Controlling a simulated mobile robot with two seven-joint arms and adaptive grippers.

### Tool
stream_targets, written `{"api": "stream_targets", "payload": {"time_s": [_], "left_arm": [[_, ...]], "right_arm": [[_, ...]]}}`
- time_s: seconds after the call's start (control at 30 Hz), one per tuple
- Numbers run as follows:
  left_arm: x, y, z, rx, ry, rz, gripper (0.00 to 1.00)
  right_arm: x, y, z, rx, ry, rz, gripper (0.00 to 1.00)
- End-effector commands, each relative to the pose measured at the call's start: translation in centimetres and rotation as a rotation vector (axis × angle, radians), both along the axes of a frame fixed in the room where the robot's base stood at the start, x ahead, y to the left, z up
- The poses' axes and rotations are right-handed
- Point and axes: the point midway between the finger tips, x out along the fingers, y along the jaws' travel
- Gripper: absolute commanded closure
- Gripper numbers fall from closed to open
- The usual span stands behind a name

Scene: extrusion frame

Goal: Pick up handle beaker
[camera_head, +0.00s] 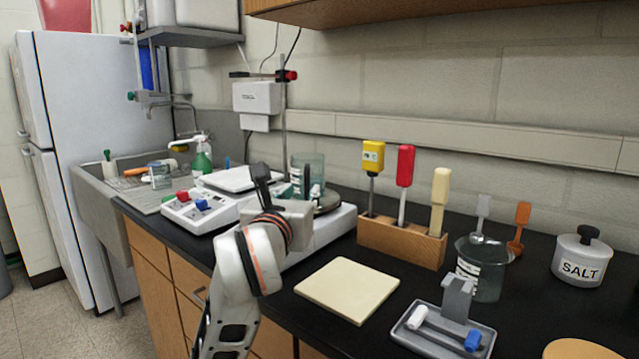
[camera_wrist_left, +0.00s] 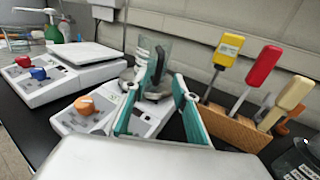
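A clear glass beaker with a dark handle (camera_head: 309,164) stands upright on a white hot plate (camera_head: 332,227) at the middle of the counter. In the left wrist view the beaker (camera_wrist_left: 166,50) is straight ahead, its dark handle facing me. My left gripper (camera_head: 284,182) is in front of the beaker, fingers pointing at it. In the left wrist view its teal-padded fingers (camera_wrist_left: 156,85) are spread, with the handle between them in the picture; I cannot tell whether they touch it. The gripper partly hides the beaker in the head view. My right gripper is not in view.
A wooden block (camera_head: 402,239) with coloured-handled tools, a pale square board (camera_head: 347,289), another beaker (camera_head: 488,272), a grey tray (camera_head: 425,345) and a salt pot (camera_head: 580,262) are to the right.

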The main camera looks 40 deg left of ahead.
Motion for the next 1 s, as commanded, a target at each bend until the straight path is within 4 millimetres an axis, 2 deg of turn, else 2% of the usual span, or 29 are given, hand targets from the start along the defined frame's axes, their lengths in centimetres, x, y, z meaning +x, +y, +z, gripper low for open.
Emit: {"api": "stream_targets", "payload": {"time_s": [0.33, 0.5, 0.8, 0.83, 0.93, 1.0], "left_arm": [[3.9, 1.8, -0.5, 0.002, 0.006, 0.004, 0.71], [5.7, 2.7, -0.4, 0.003, 0.006, 0.004, 0.71], [6.1, 2.9, 0.0, 0.001, 0.0, 0.004, 0.71], [6.1, 2.9, 0.0, 0.002, 0.001, 0.004, 0.74], [6.1, 2.9, 0.0, 0.002, 0.001, 0.004, 1.0], [6.1, 2.9, 0.0, 0.002, 0.001, 0.004, 1.0]], "right_arm": [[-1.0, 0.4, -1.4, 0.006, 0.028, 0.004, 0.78], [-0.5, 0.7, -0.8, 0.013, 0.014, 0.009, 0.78], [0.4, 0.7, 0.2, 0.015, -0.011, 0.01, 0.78], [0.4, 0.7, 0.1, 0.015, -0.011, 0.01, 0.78], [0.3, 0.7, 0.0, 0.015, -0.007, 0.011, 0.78], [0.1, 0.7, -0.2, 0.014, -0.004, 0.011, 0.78]]}}
